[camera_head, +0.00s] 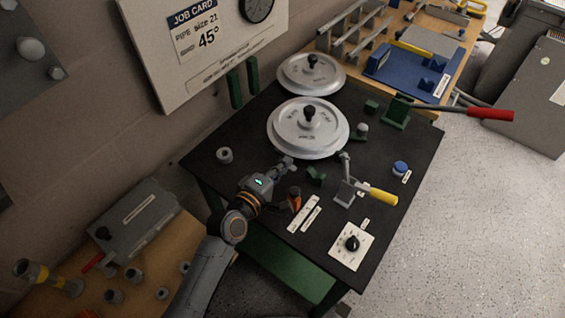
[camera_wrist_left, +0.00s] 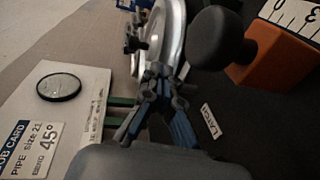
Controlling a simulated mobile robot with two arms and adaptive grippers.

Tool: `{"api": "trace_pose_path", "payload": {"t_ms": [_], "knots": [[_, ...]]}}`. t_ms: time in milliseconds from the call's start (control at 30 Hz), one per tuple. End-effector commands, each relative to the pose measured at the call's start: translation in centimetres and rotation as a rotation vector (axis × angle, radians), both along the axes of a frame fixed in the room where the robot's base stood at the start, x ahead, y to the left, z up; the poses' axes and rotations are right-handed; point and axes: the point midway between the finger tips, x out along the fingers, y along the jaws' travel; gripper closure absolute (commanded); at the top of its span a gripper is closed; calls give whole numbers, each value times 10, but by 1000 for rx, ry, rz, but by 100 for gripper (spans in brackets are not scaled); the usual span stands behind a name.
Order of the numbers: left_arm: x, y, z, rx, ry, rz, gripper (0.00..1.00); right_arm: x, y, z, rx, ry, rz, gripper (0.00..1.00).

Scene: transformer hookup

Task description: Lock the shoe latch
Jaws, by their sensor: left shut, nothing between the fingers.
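My left gripper (camera_head: 286,163) is shut and empty above the dark bench, just in front of the front round metal plate; its fingers also show in the left wrist view (camera_wrist_left: 160,80). A white "LATCH" label (camera_wrist_left: 210,121) lies on the bench beside the fingers in that view. A dark round knob (camera_wrist_left: 222,38) stands close to the camera there, in front of an orange block (camera_wrist_left: 272,60). The orange part (camera_head: 295,197) shows small in the head view, right of my wrist. I cannot tell whether the knob belongs to the latch. My right gripper is not in view.
The round metal plate (camera_head: 307,128) has a black knob on top. A yellow-handled lever (camera_head: 382,196) and a dial panel (camera_head: 351,245) stand to the right. A green bender with a red-tipped lever (camera_head: 490,114) is behind. A job card board (camera_head: 205,45) stands at the back left.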

Motion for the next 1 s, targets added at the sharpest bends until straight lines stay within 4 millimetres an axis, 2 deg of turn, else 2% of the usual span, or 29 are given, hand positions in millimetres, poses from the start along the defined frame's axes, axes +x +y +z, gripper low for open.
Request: {"api": "trace_pose_path", "payload": {"t_ms": [467,1000], "knots": [[0,-2,2,1,0,61,100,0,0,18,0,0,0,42],[6,-16,1,0,0,60,100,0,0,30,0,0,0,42]]}}
